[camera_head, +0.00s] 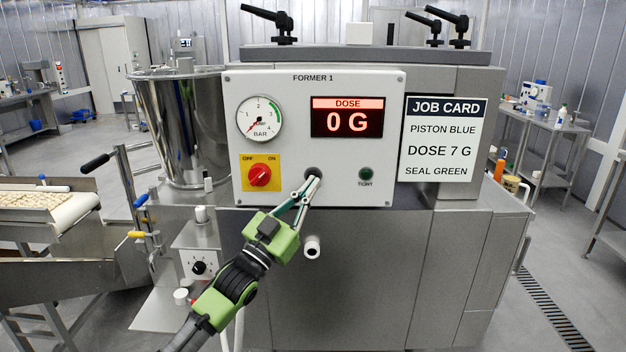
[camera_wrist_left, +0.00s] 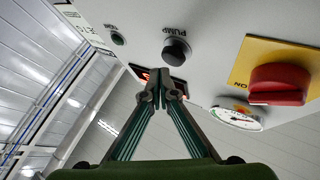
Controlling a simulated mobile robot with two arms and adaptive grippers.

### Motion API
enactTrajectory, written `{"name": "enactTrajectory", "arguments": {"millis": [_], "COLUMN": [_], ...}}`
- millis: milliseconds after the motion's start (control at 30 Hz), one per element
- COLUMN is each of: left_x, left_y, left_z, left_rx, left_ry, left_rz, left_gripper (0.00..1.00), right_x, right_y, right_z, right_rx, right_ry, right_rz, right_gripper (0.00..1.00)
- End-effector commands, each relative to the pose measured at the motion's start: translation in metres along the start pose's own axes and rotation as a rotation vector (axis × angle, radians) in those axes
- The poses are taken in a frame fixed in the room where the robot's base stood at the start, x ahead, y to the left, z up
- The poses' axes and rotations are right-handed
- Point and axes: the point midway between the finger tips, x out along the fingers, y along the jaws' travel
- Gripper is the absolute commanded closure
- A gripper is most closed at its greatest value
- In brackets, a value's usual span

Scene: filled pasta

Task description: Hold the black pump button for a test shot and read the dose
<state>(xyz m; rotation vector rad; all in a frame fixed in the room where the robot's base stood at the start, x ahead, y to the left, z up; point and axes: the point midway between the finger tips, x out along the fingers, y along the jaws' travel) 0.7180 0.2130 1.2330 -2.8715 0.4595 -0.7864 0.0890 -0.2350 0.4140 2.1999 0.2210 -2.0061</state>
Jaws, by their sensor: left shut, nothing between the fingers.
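The black pump button (camera_wrist_left: 176,52) shows clear on the panel in the left wrist view, under the word PUMP. In the head view the button (camera_head: 312,172) is partly hidden behind my fingertips. My left gripper (camera_head: 313,184) is shut and empty, its tips just below the button. In the wrist view the closed tips (camera_wrist_left: 160,88) appear beside the button; I cannot tell whether they touch it. The dose display (camera_head: 347,117) reads 0 G. The job card (camera_head: 443,140) reads PISTON BLUE, DOSE 7 G, SEAL GREEN. My right gripper is out of view.
The panel also carries a pressure gauge (camera_head: 261,119), a red OFF/ON knob (camera_head: 260,176) and a dark green TIGHT lamp (camera_head: 366,174). A white-ended nozzle (camera_head: 312,247) sticks out below. A steel hopper (camera_head: 185,130) and a conveyor (camera_head: 75,208) stand at the left.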

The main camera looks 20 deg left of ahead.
Motion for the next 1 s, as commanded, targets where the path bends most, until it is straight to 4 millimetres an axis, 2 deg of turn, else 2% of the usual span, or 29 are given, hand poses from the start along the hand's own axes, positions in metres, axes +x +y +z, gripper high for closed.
{"name": "enactTrajectory", "arguments": {"millis": [1000], "left_x": [0.0062], "left_y": [-0.0045], "left_z": [0.0042], "left_rx": [0.000], "left_ry": [0.000], "left_rz": [0.000], "left_gripper": [1.00], "right_x": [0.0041], "right_y": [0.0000], "right_z": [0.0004], "right_rx": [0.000], "right_ry": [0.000], "right_rz": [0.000], "right_gripper": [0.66]}}
